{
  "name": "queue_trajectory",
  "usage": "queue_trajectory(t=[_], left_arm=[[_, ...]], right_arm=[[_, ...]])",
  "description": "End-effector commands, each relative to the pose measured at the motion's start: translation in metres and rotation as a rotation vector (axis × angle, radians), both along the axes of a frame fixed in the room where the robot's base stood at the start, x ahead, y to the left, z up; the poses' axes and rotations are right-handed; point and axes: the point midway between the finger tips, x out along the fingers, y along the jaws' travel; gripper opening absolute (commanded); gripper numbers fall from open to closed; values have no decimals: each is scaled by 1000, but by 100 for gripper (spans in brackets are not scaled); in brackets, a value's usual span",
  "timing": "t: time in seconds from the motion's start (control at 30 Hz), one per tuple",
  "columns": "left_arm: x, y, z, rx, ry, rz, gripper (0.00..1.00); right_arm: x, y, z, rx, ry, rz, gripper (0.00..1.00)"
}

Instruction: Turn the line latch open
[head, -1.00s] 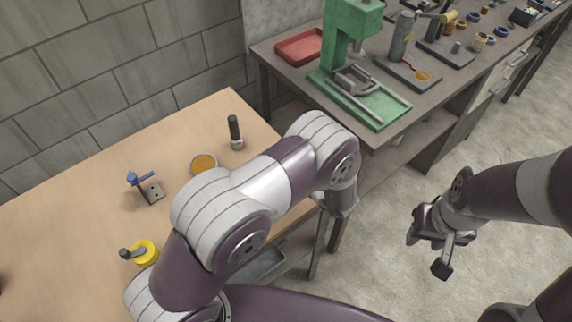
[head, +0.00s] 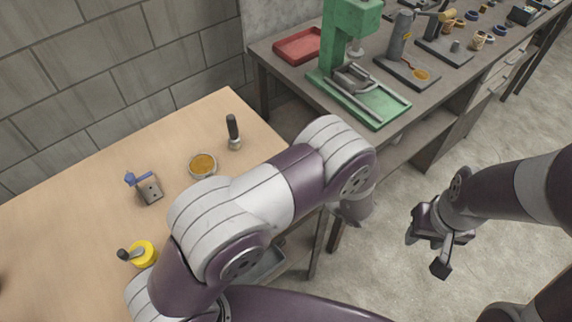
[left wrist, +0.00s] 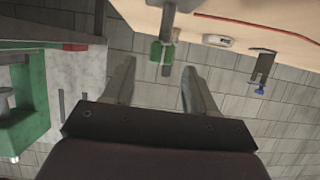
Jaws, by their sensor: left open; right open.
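A small grey metal bracket with a blue lever, which looks like the line latch (head: 149,190), stands on the wooden table. The lever points up and left in the head view. The bracket with its blue part also shows at the upper right of the left wrist view (left wrist: 262,67). In the head view my left arm's links hide this gripper. My right gripper (head: 426,252) is open and empty over the floor at the right, far from the table.
On the wooden table (head: 85,222) are a yellow round piece with a dark knob (head: 143,254), an amber dish (head: 203,165) and a black-handled tool (head: 233,131). A workbench with a green press (head: 340,60) and red tray (head: 298,46) stands behind. A block wall borders the table.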

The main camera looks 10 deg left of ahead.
Motion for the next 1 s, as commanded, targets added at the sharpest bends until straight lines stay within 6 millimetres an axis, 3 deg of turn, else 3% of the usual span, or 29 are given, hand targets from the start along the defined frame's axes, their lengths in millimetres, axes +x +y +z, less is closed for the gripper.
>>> queue_trajectory(t=[0.1, 0.3, 0.9, 1.0], left_arm=[[-18, -26, 11, -2, -2, -4, 57], [-39, -52, 26, 0, -1, -2, 57], [-43, -57, 30, 0, -2, 1, 57], [-39, -67, 19, -73, 5, -32, 57]], right_arm=[[0, 0, -5, 0, 0, 0, 43], [0, 0, -8, 0, 0, 0, 43], [0, 0, -8, 0, 0, 0, 43], [0, 0, -8, 0, 0, 0, 43]])
